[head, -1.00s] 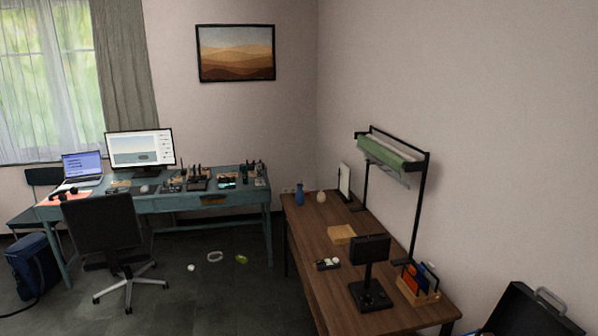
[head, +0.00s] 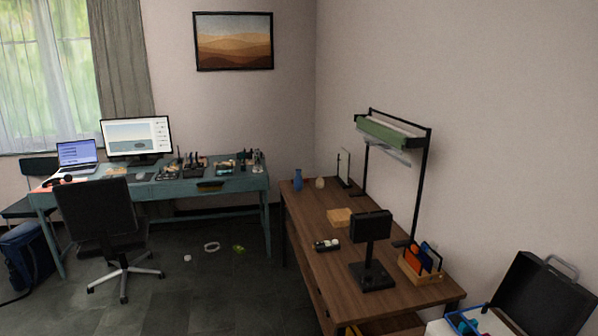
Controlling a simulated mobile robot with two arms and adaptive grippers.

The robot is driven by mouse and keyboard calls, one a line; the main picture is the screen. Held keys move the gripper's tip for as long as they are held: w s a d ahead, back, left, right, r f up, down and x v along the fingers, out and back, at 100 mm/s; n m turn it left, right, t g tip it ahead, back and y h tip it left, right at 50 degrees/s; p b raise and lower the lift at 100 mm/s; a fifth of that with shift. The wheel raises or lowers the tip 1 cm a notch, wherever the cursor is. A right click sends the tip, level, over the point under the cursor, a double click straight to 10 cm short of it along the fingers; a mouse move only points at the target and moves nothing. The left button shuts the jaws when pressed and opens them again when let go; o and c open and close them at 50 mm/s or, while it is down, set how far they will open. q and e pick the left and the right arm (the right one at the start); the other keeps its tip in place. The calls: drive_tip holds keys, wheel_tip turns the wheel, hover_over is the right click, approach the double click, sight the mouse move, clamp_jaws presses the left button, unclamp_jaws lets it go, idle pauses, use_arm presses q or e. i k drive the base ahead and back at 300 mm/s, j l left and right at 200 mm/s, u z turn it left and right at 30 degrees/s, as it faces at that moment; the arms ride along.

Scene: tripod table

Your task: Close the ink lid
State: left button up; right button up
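I cannot make out an ink lid for certain in the head view. A brown wooden table (head: 318,222) stands at the right, against the wall. A small dark holder with pale round items (head: 326,244) lies near its left edge, too small to tell what it is. Neither of my grippers shows.
A wooden rack with coloured items (head: 421,278) stands on the table. An open black case (head: 541,292) is at the lower right. A teal desk (head: 228,184) and a black chair (head: 95,213) are at the left. The dark floor between holds a few small objects.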

sight(540, 300)
drive_tip(key=z, duration=1.5)
drive_tip(key=i+j, duration=0.15)
drive_tip(key=j, duration=0.2)
drive_tip(key=i+j, duration=0.15)
drive_tip(key=j, duration=0.25)
drive_tip(key=i+j, duration=0.15)
drive_tip(key=j, duration=0.2)
